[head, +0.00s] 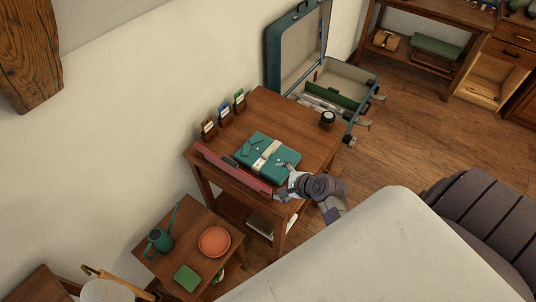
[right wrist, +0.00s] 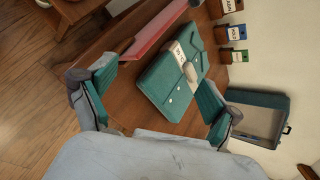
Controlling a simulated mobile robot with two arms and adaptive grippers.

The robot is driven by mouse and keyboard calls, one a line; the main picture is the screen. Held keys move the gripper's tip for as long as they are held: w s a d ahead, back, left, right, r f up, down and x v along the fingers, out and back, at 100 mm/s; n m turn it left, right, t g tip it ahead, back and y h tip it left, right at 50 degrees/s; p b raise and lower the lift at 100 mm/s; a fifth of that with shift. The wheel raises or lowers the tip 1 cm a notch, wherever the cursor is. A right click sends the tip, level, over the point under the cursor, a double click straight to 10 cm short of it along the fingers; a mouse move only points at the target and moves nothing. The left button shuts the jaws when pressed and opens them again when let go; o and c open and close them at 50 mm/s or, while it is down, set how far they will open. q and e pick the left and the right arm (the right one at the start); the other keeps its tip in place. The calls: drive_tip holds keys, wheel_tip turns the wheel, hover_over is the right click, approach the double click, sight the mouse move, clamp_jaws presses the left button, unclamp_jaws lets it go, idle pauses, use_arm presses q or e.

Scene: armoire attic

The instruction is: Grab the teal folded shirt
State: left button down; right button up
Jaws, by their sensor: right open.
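The teal folded shirt (head: 254,163) lies flat on the wooden table, with a cream band around its middle. In the right wrist view the shirt (right wrist: 155,90) shows beyond and between my spread fingers. My right gripper (head: 286,179) is open and empty, by the shirt's lower right corner in the head view. Its two teal-padded fingers also show in the right wrist view (right wrist: 156,74), one on each side of the shirt. I cannot tell whether a finger touches the shirt. My left gripper is not in view.
A long red piece (head: 232,169) lies along the table's (head: 290,120) front edge beside the shirt. Several small labelled holders (head: 224,116) stand at the wall side. A dark round object (head: 327,119) stands near the far right edge. An open suitcase (head: 350,85) lies behind.

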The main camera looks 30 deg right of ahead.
drive_tip(key=w+d+m+t+h, duration=0.2)
drive_tip(key=w+d+m+t, duration=0.3)
drive_tip(key=m, duration=0.7)
drive_tip(key=g+b, duration=0.2)
drive_tip(key=b, duration=0.4)
approach(268, 152)
drive_tip(key=w, duration=0.1)
drive_tip(key=w+f, duration=0.1)
drive_tip(key=w, duration=0.1)
drive_tip(key=shift+w+f+m, duration=0.3)
drive_tip(key=shift+w, duration=0.2)
drive_tip(key=b+x, duration=0.2)
drive_tip(key=b, duration=0.1)
drive_tip(key=b+x, duration=0.2)
drive_tip(key=shift+f+b, duration=0.4)
drive_tip(key=shift+w+f+b, duration=0.1)
drive_tip(key=shift+w+b, duration=0.2)
drive_tip(key=shift+w, duration=0.1)
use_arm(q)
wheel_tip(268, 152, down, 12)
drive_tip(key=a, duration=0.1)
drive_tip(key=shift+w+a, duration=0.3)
use_arm(e)
drive_tip(key=shift+c, duration=0.3)
drive_tip(key=c, duration=1.3)
